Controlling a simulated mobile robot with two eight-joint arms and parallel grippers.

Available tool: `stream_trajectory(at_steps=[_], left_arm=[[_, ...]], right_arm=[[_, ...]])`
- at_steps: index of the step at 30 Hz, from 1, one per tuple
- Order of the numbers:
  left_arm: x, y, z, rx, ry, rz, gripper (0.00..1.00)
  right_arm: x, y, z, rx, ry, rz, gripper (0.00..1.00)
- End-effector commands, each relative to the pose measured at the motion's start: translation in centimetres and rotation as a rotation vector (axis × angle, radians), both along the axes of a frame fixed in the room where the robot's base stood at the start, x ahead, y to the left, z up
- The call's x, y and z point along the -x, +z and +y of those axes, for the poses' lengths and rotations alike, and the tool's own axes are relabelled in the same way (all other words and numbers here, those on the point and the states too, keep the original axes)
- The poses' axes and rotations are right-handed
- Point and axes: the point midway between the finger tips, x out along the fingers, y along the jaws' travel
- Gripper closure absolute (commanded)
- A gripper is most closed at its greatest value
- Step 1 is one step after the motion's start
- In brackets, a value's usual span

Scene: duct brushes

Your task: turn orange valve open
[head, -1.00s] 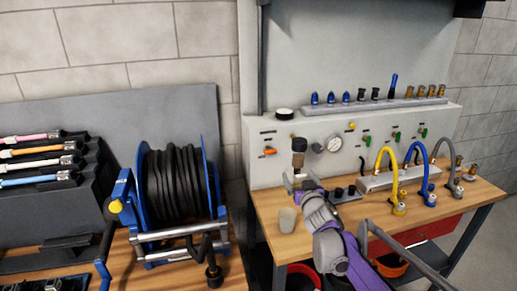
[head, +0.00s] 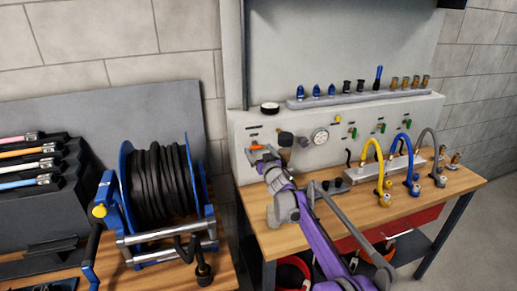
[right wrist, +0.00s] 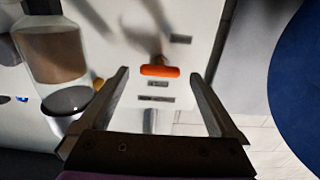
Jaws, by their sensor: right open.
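The orange valve (head: 257,147) is a small lever handle on the left part of the light grey wall panel (head: 240,125). In the right wrist view the orange handle (right wrist: 159,71) lies crosswise, between the two fingertips in the picture. My right gripper (head: 263,158) is open and empty, close in front of the valve; its fingers (right wrist: 160,76) appear apart from the handle. I cannot tell the exact gap in depth. In the head view the gripper hides the area just below the valve. My left gripper is not in view.
A dark-topped fitting with a brown body (right wrist: 52,60) is close on the left in the wrist view. A pressure gauge (head: 320,136) and green valves (head: 354,132) are further right on the panel. The blue hose reel (head: 160,190) stands left. Curved yellow, blue and grey hoses stand right.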

Motion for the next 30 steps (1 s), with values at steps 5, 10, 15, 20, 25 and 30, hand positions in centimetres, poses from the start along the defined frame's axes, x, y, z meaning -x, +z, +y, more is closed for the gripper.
stream_trajectory(at_steps=[5, 10, 15, 20, 25, 30], left_arm=[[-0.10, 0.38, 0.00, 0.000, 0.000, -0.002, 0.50], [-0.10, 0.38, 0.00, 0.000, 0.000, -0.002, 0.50], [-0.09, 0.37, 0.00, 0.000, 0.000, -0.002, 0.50], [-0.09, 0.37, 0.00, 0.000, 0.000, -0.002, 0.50], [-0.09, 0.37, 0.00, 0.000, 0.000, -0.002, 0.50], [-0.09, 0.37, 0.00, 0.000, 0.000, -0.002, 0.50]], right_arm=[[-0.85, 0.01, 0.30, 0.000, 0.000, 0.000, 0.03], [-0.95, -0.06, 0.34, -0.001, 0.000, 0.000, 0.03], [-0.94, -0.06, 0.33, -0.001, 0.000, 0.001, 0.10], [-0.94, -0.05, 0.33, -0.001, 0.000, 0.000, 0.39], [-0.93, -0.05, 0.31, -0.001, 0.000, 0.000, 0.69], [-0.93, -0.04, 0.31, 0.000, 0.000, 0.000, 0.88]])
